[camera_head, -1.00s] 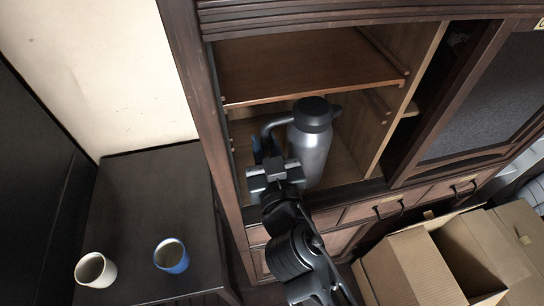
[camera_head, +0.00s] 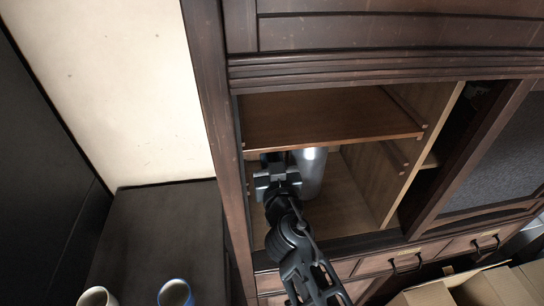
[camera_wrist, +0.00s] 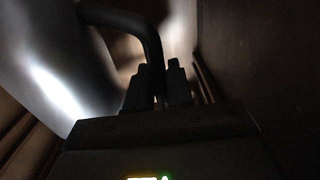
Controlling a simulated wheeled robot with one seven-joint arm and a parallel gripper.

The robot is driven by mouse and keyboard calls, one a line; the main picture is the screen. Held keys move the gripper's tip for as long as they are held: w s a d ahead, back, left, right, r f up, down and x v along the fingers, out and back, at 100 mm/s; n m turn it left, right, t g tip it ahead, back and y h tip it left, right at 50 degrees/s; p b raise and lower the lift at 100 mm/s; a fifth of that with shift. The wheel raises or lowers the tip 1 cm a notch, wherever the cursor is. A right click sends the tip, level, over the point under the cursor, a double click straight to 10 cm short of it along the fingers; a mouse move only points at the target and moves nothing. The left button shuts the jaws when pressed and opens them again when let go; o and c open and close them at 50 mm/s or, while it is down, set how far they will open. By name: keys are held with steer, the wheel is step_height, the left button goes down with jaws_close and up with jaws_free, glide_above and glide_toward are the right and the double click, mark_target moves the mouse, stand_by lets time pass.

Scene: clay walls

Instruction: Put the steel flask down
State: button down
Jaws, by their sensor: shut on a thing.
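The steel flask (camera_head: 311,171) is inside the open cabinet, in the space below the upper shelf. That shelf hides its dark lid and top in the head view. My gripper (camera_head: 273,163) is at the flask's left side. In the wrist view my gripper (camera_wrist: 165,88) is shut on the flask's dark curved handle, and the silver body of the flask (camera_wrist: 62,85) fills the left. Whether the flask's base touches the compartment floor (camera_head: 340,212) cannot be told.
The upper shelf (camera_head: 325,117) is close above the flask. The cabinet's dark left post (camera_head: 215,150) is close to my arm. Floor inside the compartment is clear to the right. Two cups (camera_head: 174,293) (camera_head: 97,297) stand on a dark table at lower left. Cardboard boxes (camera_head: 480,288) lie at lower right.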

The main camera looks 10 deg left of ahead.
steer(key=shift+f, duration=0.55)
steer(key=shift+f+b, duration=0.15)
steer(key=shift+b, duration=0.2)
steer(key=c, duration=1)
jaws_free()
steer(key=shift+f, duration=0.15)
steer(key=shift+s, duration=0.1)
steer(key=v, duration=1.1)
steer(key=shift+s, duration=0.4)
steer(key=shift+d, duration=0.15)
